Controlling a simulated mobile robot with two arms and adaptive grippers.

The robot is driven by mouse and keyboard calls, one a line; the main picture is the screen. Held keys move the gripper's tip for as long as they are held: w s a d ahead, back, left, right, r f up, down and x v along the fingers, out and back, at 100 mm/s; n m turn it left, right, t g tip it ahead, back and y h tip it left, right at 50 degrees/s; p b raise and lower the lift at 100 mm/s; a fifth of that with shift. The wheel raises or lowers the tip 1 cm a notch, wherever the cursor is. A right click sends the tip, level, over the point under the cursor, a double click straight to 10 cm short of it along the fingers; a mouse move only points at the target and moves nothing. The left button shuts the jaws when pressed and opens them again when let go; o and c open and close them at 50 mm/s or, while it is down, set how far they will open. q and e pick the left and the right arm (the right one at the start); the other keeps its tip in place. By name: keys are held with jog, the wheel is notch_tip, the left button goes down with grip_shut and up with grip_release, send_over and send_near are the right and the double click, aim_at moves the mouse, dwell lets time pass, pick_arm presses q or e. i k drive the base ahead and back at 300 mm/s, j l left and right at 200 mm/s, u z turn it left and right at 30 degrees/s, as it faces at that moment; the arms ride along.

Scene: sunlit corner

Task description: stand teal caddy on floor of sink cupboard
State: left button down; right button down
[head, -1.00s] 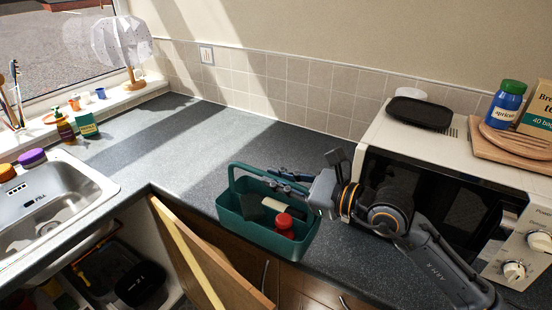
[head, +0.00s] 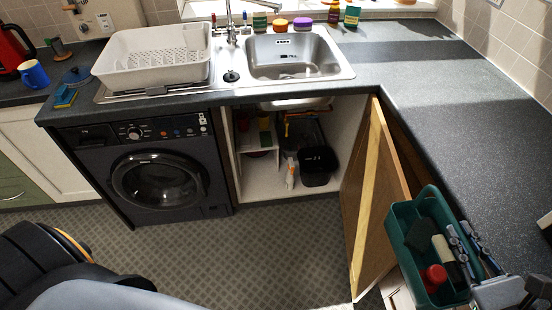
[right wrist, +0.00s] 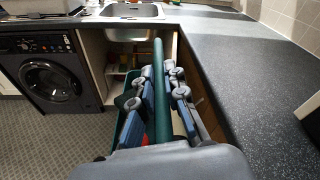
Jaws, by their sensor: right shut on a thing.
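The teal caddy (head: 399,240) is at the lower right of the head view, beside the counter edge and the open cupboard door. It carries a red-capped item (head: 435,275), a cream-and-black item (head: 445,252) and a dark green pad (head: 419,235). My right gripper (head: 468,250) is shut on its handle; the right wrist view shows the handle (right wrist: 159,85) between the fingers. The sink cupboard is open, and its pale floor (head: 262,185) shows below the sink. My left gripper is out of view.
The wooden cupboard door (head: 372,205) stands open between the caddy and the cupboard. Inside, a black bin (head: 318,165) stands right of centre, a white bottle (head: 290,175) beside it, and a small shelf (head: 258,160) at left. A washing machine (head: 158,182) adjoins. The floor in front is clear.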

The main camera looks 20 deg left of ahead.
aim_at(262, 178)
jog(key=j+u, duration=0.1)
jog(key=u, duration=0.25)
jog(key=i+j+u, duration=0.1)
jog(key=u, duration=0.25)
jog(key=i+u, duration=0.15)
jog(key=u, duration=0.2)
